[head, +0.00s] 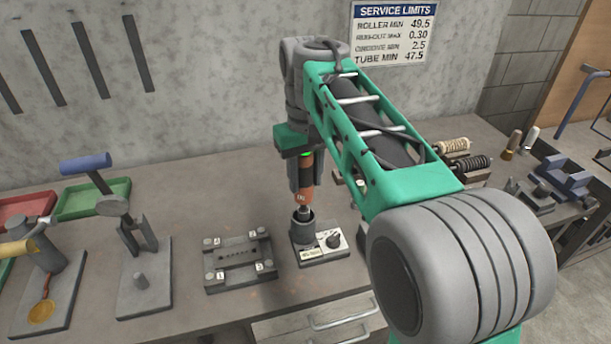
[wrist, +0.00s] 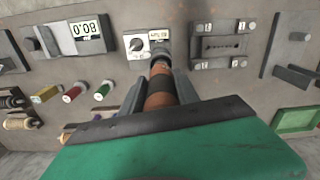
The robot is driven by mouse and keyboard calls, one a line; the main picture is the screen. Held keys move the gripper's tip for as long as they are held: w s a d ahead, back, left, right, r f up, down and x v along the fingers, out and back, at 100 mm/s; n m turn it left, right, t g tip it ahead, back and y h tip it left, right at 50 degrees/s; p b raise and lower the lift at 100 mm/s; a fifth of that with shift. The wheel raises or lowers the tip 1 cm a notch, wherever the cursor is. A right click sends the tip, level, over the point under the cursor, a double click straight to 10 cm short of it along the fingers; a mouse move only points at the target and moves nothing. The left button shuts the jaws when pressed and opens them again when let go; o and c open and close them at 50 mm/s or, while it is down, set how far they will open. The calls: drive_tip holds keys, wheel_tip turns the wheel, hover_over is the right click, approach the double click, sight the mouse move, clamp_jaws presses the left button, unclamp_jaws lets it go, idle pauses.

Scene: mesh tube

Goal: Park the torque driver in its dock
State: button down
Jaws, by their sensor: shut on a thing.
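My gripper (head: 304,170) is shut on the torque driver (head: 305,192), which has an orange and black body and is held upright, tip down. In the wrist view the driver (wrist: 159,92) lies between the two grey fingers of my gripper (wrist: 160,90). The dock (head: 304,228) is a dark round cup on a light base plate with a black knob. The driver's lower end is at the cup's mouth; I cannot tell how far inside it reaches. The dock's plate and knob also show in the wrist view (wrist: 137,45), with the cup partly hidden by the driver.
A grey fixture block (head: 240,262) with numbered corner posts stands just left of the dock. Further left are a grey stand (head: 145,275) and a green tray (head: 92,199). In the wrist view, coloured cylinders (wrist: 72,94) and a display unit (wrist: 82,32) lie to the left.

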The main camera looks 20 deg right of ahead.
sight(305, 201)
drive_tip(key=shift+f+b, duration=2.3)
drive_tip(key=shift+f, duration=1.3)
idle(2.8)
drive_tip(key=c, duration=0.8)
unclamp_jaws()
wheel_tip(305, 201, up, 8)
drive_tip(key=shift+f+p, duration=0.1)
drive_tip(key=shift+p, duration=0.25)
drive_tip(key=s+f+t+p, duration=0.1)
drive_tip(key=s+f, duration=0.3)
drive_tip(key=s+f+m+t, duration=0.1)
drive_tip(key=s+f, duration=0.3)
drive_tip(key=f, duration=0.1)
drive_tip(key=s+f+t+p, duration=0.1)
drive_tip(key=s+f, duration=0.3)
drive_tip(key=f, duration=0.1)
drive_tip(key=shift+s+a+f+m+p, duration=0.1)
drive_tip(key=shift+s+a+m+p, duration=0.1)
drive_tip(key=shift+s+m+p, duration=0.15)
drive_tip(key=shift+f, duration=0.25)
